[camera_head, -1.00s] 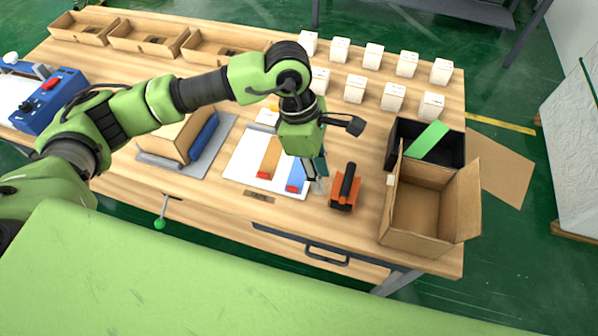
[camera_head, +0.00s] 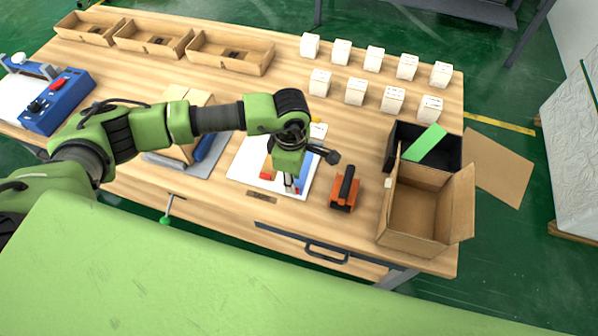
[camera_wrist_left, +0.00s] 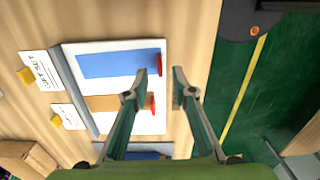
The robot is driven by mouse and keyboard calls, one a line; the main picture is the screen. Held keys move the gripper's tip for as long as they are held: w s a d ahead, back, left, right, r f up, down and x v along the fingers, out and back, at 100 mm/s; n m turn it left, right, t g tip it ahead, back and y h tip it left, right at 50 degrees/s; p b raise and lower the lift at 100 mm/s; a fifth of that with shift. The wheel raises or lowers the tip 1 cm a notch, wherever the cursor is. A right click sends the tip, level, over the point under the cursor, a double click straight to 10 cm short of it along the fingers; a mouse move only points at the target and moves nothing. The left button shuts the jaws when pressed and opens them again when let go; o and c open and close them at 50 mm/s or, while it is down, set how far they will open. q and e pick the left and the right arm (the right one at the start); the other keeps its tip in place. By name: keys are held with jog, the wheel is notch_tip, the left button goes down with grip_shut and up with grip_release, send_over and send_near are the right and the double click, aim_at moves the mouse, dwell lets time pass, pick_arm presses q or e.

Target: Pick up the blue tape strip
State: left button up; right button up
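The blue tape strip (camera_wrist_left: 112,64) lies flat on a white board in the left wrist view, with a red end. A brown strip (camera_wrist_left: 112,103), also red-ended, lies parallel to it. In the head view, the blue strip (camera_head: 304,178) is partly hidden by my left gripper (camera_head: 290,187), which is over the board's front part. In the wrist view, my left gripper (camera_wrist_left: 162,74) is open and empty, and the blue strip's red end appears between its fingertips. I cannot tell the height above the board. My right gripper is not in view.
The white board (camera_head: 243,168) lies near the table's front edge. An orange-and-black tool (camera_head: 345,188) stands just right of it. Further right are an open cardboard box (camera_head: 412,242) and a black bin (camera_head: 457,160). Several small white boxes stand behind.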

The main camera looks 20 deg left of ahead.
pick_arm(q)
jog(key=shift+d+f+p, duration=0.1)
jog(key=shift+f+p, duration=0.5)
jog(key=shift+f, duration=1.3)
jog(key=c, duration=0.7)
jog(key=shift+r, duration=0.1)
